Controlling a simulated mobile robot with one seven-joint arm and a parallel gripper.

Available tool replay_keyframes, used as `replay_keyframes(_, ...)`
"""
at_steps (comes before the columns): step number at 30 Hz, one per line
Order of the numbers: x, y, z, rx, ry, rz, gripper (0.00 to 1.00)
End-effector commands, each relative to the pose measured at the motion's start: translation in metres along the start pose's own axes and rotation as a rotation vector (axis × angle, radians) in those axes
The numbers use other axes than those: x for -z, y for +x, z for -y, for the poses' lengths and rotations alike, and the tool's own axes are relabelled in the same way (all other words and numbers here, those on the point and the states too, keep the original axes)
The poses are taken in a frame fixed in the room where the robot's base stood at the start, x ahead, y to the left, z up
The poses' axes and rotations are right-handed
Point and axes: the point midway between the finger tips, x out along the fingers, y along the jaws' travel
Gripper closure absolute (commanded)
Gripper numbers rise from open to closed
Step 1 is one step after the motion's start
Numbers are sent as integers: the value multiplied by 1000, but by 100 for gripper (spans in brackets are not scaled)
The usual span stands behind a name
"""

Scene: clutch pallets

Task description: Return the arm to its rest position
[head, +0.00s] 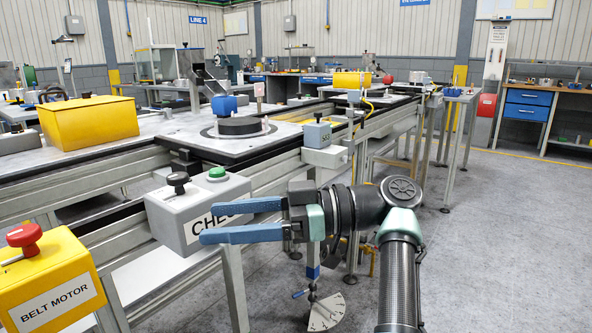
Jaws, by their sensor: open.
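My gripper (198,223) is in the lower middle of the head view. Its two blue fingers are spread apart, pointing left, with nothing between them. The fingers lie in front of the grey control box (172,226) marked CHE..., and hide part of its label. I cannot tell whether they touch the box. My arm comes up from the bottom right and bends left at a dark joint to the gripper.
The grey box carries a black knob (178,182) and a green button (217,174). A yellow BELT MOTOR box (55,290) with a red button stands at lower left. A pallet (205,147) with a dark disc and blue part lies on the conveyor. Open floor (500,260) is at right.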

Motion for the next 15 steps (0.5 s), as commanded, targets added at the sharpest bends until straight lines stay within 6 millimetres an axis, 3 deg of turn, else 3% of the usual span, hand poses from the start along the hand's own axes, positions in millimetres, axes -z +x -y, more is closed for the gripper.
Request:
replay_keyframes(9, -15, 22, -43, -350, 57, 158, 23)
replay_keyframes(15, -1, 15, -68, -696, 30, 171, 23)
